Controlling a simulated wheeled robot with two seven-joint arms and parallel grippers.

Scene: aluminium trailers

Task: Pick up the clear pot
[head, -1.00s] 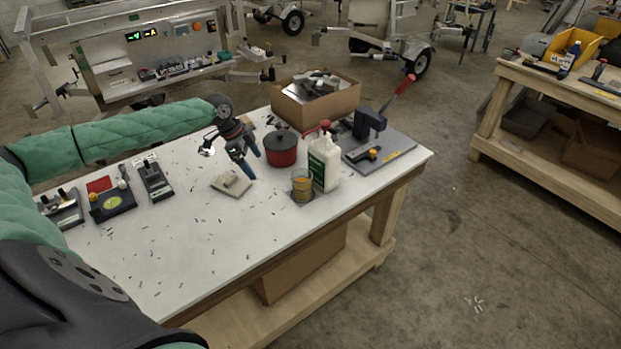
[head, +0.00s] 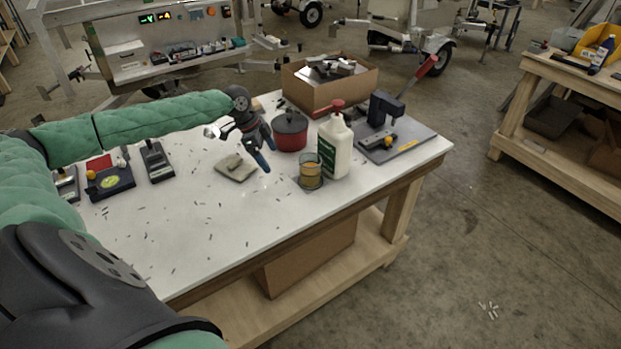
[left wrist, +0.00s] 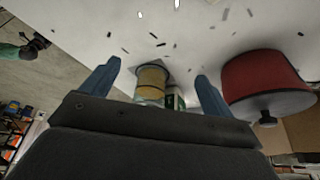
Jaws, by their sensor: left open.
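The clear pot (head: 311,173) is a small see-through jar with amber contents. It stands upright on a dark square pad on the white table, just left of the white bottle. My left gripper (head: 267,153) is open and empty above the table, to the left of the pot and apart from it. In the left wrist view the clear pot (left wrist: 151,82) shows beyond and between the two blue fingers (left wrist: 156,84). A teal sleeve with a dark end (left wrist: 36,46) at that view's left edge looks like my right arm; its jaws are too small to read.
The red lidded pot (head: 290,131) stands close behind my left gripper. The white bottle (head: 335,148) with a red cap is close right of the clear pot. A beige block (head: 236,168) lies left. A press (head: 385,125) and a cardboard box (head: 330,90) stand behind. The front table is clear except small scraps.

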